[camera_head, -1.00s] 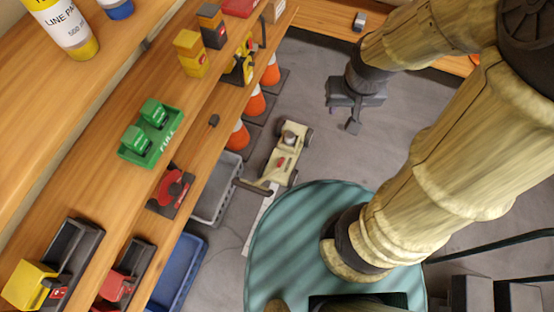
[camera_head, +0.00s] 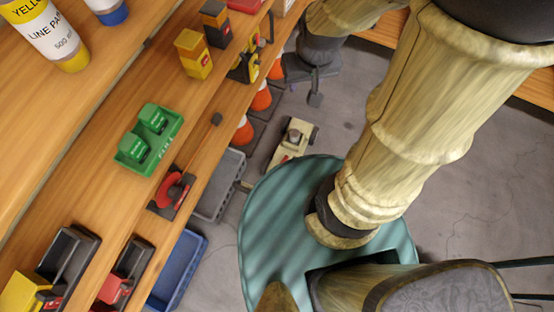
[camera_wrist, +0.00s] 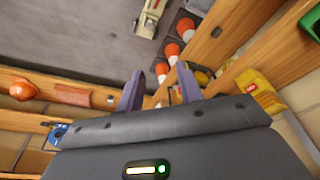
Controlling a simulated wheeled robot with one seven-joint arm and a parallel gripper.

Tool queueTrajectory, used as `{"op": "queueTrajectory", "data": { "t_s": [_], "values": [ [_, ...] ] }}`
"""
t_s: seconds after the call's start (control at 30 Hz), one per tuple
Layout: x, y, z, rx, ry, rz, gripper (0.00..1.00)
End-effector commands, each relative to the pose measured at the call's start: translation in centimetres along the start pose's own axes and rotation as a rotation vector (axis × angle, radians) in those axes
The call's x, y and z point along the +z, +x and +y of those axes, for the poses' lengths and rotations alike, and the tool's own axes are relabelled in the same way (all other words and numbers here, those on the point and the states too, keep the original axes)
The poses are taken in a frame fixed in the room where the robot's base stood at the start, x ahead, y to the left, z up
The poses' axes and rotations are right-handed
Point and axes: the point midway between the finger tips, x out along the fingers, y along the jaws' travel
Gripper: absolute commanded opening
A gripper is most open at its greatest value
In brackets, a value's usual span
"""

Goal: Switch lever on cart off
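The cart (camera_head: 290,146) is small and cream-coloured with dark wheels, and stands on the grey floor beside the shelves. A grey part and a small red patch show on its top. I cannot make out the lever or its position. Part of the cart also shows at the top of the wrist view (camera_wrist: 148,18). My gripper (camera_wrist: 160,70) is open and empty, its two fingers apart. In the head view my gripper (camera_head: 315,80) is above and beyond the cart, not touching it.
Orange cones (camera_head: 262,98) stand between cart and shelf. A grey crate (camera_head: 220,186) and a blue crate (camera_head: 180,270) lie below the shelf edge. The shelves hold a green tray (camera_head: 128,166), a red disc-shaped device (camera_head: 173,190) and yellow boxes. Floor right of the cart is clear.

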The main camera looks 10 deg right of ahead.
Motion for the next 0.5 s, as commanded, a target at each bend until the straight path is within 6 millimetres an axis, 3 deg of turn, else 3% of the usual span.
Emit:
{"op": "queueTrajectory", "data": {
  "t_s": [0.23,0.33,0.5],
  "values": [
    [0.0,0.0,0.0,0.000,0.000,0.000,0.36],
    [0.0,0.1,0.0,0.000,0.001,0.000,0.44],
    [0.0,2.3,0.0,0.001,0.014,-0.006,0.44]
  ]
}}
